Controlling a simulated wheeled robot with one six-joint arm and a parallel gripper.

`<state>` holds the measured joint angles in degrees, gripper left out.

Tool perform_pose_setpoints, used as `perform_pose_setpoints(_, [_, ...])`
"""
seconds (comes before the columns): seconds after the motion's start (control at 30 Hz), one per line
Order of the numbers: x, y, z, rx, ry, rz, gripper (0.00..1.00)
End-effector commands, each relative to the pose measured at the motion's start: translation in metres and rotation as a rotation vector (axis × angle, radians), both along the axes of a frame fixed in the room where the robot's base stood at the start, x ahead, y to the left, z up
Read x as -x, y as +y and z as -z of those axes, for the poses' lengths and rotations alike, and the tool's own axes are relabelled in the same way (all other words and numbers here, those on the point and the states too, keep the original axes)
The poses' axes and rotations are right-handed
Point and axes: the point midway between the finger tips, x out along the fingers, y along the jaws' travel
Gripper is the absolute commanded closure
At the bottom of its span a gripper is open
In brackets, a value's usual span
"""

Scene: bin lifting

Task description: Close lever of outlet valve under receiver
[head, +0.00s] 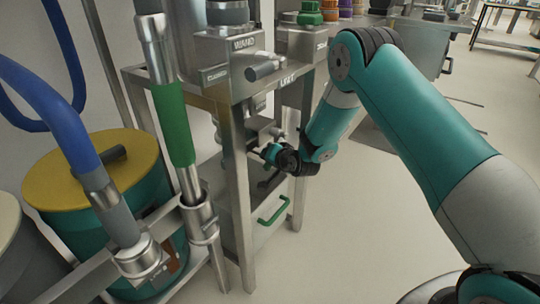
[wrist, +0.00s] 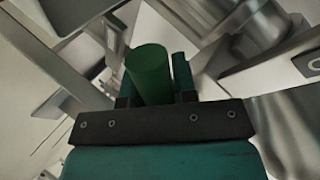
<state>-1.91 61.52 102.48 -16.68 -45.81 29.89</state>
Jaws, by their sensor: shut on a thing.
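The valve lever's green round grip (wrist: 149,72) stands between the two teal fingers of my gripper (wrist: 150,88) in the wrist view. My gripper is shut on it. In the head view my gripper (head: 269,153) is beside the steel frame, under the receiver (head: 232,58). The grey metal outlet valve (head: 256,130) shows just above and left of the fingers. The lever itself is mostly hidden there by the fingers and the wrist, so its angle cannot be told.
Steel frame legs (head: 239,190) stand close to my gripper. A green U-shaped handle (head: 272,211) is below it. At left are a yellow-lidded drum (head: 85,165), a blue hose (head: 62,118) and a pipe with a green sleeve (head: 173,125).

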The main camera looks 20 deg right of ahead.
Motion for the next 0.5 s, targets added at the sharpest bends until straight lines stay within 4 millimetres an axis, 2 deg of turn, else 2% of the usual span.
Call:
perform_pose_setpoints(0.27, [-0.0003,-0.0005,-0.0004,-0.001,-0.001,0.001,1.00])
perform_pose_setpoints(0.3, [-0.0003,-0.0004,-0.0004,-0.001,-0.001,0.002,0.72])
perform_pose_setpoints(0.4, [-0.0003,-0.0004,-0.0004,0.000,-0.001,0.001,0.49])
perform_pose_setpoints(0.5, [-0.0005,-0.0002,-0.0007,0.000,-0.002,0.001,0.48])
